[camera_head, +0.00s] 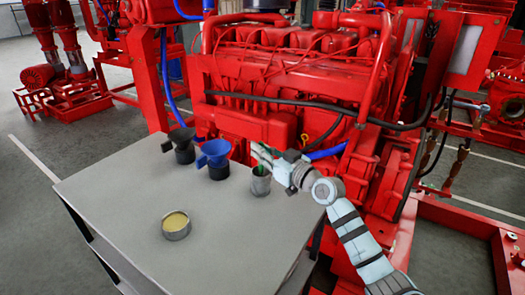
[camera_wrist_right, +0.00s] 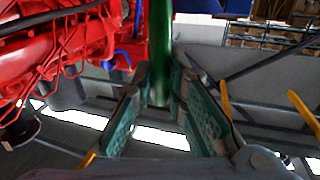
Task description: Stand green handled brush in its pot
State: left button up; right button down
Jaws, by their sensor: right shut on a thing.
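My right gripper (camera_head: 258,152) is above the grey pot (camera_head: 260,186) near the right edge of the table. It is shut on the green-handled brush (camera_head: 259,170), whose green shows just below the fingers at the pot's mouth. In the right wrist view the green handle (camera_wrist_right: 160,50) runs upright between the two green-padded fingers of the gripper (camera_wrist_right: 162,105). The brush's lower end is hidden, so I cannot tell how deep it sits in the pot. My left gripper is not in view.
On the grey table (camera_head: 120,195) stand a black funnel-topped container (camera_head: 184,152), a blue-funnel one (camera_head: 217,165) and a round tin (camera_head: 176,226) with yellowish contents. The red engine (camera_head: 290,90) rises close behind the table. The table's front middle is clear.

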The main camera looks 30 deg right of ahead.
dwell(0.4)
jog(key=c, duration=1.5)
grip_release()
jog(key=o, duration=0.4)
jog(key=shift+r, duration=0.1)
notch_tip(320, 180, up, 7)
jog(key=p, duration=0.5)
jog(key=shift+p, duration=0.35)
